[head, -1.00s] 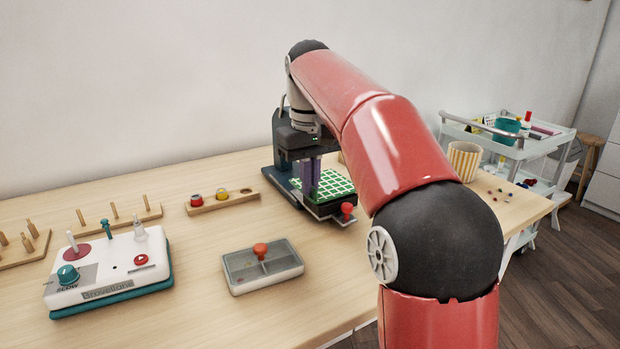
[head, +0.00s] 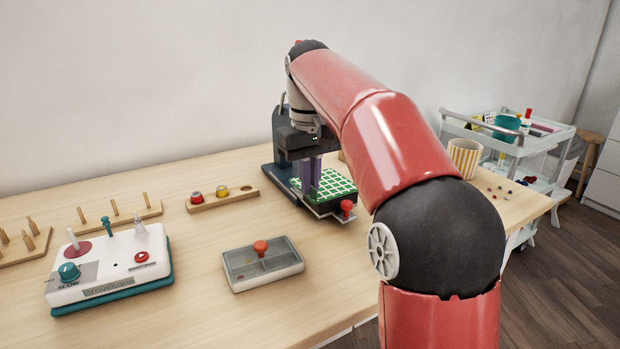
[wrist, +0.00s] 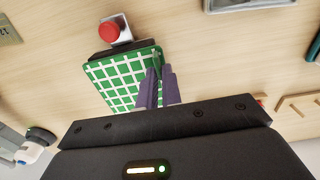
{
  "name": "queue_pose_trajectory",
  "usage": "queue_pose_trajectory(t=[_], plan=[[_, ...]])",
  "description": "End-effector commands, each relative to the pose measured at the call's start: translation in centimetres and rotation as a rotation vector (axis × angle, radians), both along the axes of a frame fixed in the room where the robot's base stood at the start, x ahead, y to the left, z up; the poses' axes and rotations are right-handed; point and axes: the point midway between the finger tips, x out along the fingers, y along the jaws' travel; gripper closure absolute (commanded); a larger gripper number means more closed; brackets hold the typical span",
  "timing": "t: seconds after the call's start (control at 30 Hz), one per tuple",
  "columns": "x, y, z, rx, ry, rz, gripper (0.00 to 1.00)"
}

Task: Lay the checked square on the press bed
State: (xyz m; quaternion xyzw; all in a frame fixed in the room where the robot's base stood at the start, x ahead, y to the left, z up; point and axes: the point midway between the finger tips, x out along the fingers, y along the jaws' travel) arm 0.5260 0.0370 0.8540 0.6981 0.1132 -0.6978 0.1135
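The checked square (head: 326,188) is green with white grid lines. It is spread flat over the press bed (head: 330,211); whether it touches the bed all over, I cannot tell. The square also shows in the wrist view (wrist: 122,78), covering most of the bed. My gripper (wrist: 159,72) has purple fingers, close together at the square's edge with a sliver of green cloth between their tips. In the head view my gripper (head: 311,184) points down over the square's left part, under the dark press head (head: 293,140). My arm hides part of the press.
A red knob (head: 347,206) sticks out at the bed's front. A striped cup (head: 464,158) stands right, behind my arm. The table's front middle is clear.

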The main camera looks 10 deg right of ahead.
Motion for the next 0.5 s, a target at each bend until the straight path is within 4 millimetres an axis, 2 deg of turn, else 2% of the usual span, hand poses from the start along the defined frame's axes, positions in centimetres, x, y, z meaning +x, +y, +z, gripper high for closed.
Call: queue_pose_trajectory(t=[0.03, 0.17, 0.5], plan=[[0.0, 0.0, 0.01, 0.0, 0.0, 0.0, 0.87], [0.0, 0.0, 0.01, 0.0, 0.0, 0.0, 0.7], [0.03, 0.01, 0.58, 0.0, -0.001, 0.0, 0.7]])
